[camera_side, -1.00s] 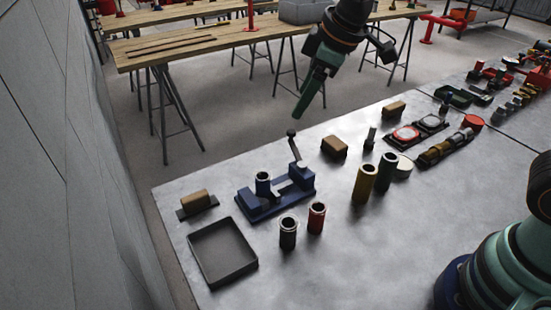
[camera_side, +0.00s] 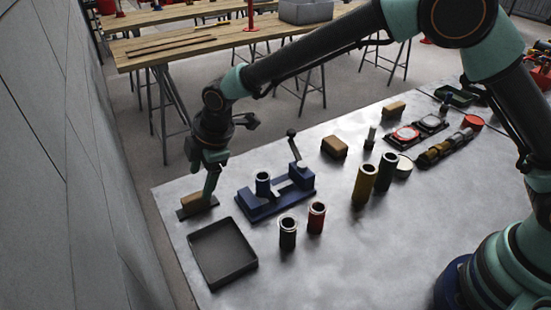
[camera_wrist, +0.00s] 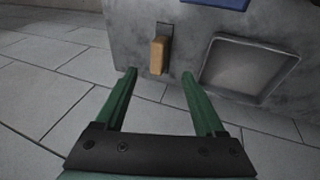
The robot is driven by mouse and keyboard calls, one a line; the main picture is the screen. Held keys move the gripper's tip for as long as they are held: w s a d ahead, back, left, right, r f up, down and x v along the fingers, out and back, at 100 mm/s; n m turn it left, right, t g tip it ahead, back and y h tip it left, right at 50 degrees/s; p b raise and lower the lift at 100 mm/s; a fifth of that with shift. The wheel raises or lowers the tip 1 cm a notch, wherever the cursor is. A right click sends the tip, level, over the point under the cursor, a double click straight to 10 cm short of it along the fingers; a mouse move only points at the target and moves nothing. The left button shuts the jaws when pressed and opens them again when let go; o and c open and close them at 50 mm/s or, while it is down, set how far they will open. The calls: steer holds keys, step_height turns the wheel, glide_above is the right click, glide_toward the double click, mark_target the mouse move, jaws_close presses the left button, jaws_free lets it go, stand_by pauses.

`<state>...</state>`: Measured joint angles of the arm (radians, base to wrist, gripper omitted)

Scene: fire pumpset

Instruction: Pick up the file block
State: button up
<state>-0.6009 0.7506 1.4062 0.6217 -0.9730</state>
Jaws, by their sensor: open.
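The file block appears to be the tan block (camera_side: 193,200) on a dark flat piece (camera_side: 183,213) at the left end of the grey table. In the wrist view the tan block (camera_wrist: 158,54) stands out ahead between the fingertips, with the dark piece (camera_wrist: 166,30) beside it. My gripper (camera_side: 208,190) is at the block in the side view and hides part of it. In the wrist view my gripper (camera_wrist: 158,73) is open, with nothing between its green fingers. I cannot tell whether a finger touches the block.
A dark square tray (camera_side: 222,255) lies close to the block, nearer the side camera. A blue fixture (camera_side: 275,193) with a lever stands to the right. Another tan block (camera_side: 334,147) lies further back.

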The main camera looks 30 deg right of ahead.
mark_target(197, 197)
steer(key=shift+x, duration=3.9)
jaws_close()
